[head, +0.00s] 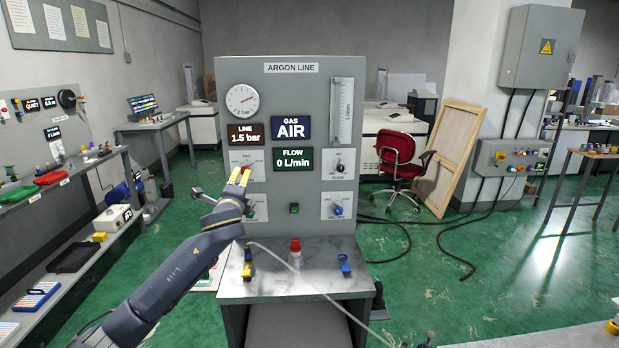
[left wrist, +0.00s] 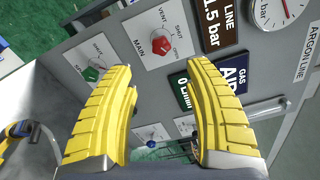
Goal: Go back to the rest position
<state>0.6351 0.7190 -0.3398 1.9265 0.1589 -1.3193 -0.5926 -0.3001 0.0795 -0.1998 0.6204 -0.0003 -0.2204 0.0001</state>
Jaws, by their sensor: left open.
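My left gripper (head: 240,178) is in front of the left side of the grey argon line panel (head: 315,225). Its yellow fingers are spread with nothing between them, as the left wrist view (left wrist: 155,115) shows. In that view a red knob (left wrist: 166,46) marked MAIN lies beyond the fingers, apart from them. A green knob (left wrist: 92,74) sits lower left, partly behind the left finger. The screens (head: 290,127) read AIR, 1.5 bar and 0 L/min. I do not make out my right gripper.
The panel's steel shelf (head: 320,283) holds a yellow fitting (head: 247,265), a red fitting (head: 295,247) and a blue one (head: 344,264). A grey hose (head: 275,256) crosses it. Shelving (head: 60,183) stands left. A red chair (head: 397,150) stands behind right, with open green floor nearby.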

